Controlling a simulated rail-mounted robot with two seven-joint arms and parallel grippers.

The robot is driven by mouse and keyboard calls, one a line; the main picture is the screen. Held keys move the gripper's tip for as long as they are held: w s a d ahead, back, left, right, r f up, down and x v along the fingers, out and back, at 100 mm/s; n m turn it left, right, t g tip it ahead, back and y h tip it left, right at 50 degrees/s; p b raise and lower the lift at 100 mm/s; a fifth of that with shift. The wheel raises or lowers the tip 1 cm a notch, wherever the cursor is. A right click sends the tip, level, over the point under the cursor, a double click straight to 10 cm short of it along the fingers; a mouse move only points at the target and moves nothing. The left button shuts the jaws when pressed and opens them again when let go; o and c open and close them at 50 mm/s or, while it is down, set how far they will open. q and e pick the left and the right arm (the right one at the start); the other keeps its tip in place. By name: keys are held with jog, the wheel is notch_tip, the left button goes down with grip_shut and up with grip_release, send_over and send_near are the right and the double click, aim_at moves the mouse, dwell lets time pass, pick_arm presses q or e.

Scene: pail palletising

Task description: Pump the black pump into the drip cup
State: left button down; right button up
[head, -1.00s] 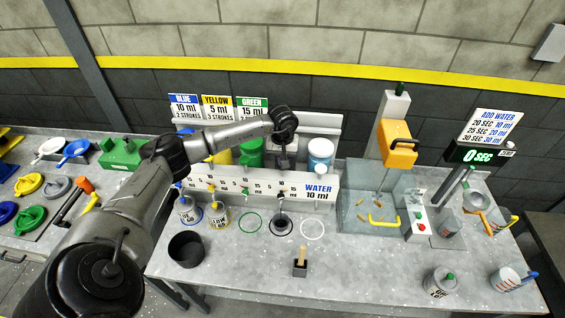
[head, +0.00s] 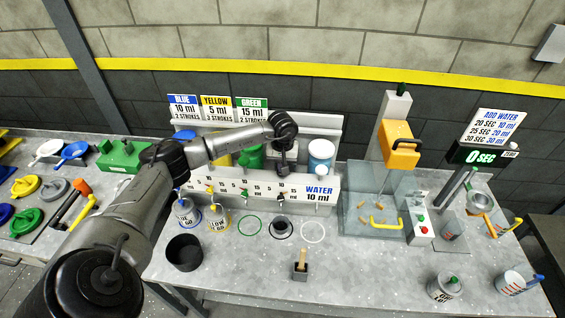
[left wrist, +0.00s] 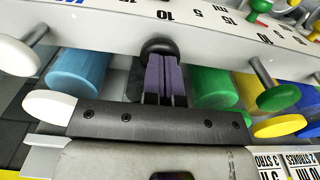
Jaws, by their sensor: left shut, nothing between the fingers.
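My left gripper (head: 284,170) is shut and empty, pointing down behind the white dispenser panel (head: 232,190). In the left wrist view its closed fingers (left wrist: 164,80) are over the black pump (left wrist: 158,47), whose round dark head shows just beyond the tips; contact cannot be told. The black pump's spout (head: 281,195) sticks out of the panel front. My right gripper is out of view.
Other pumps flank the black one: green (left wrist: 215,90) and a white-knobbed blue one (left wrist: 78,72). Blue and yellow labelled cups (head: 187,211) (head: 218,217) stand at the left. A dark open pot (head: 184,253) and a brush holder (head: 300,271) stand in front.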

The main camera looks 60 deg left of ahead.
pick_arm(q)
jog(key=shift+r, duration=0.3)
jog(key=shift+r+p, duration=1.25)
jog(key=shift+r, duration=0.8)
jog(key=shift+f, duration=0.3)
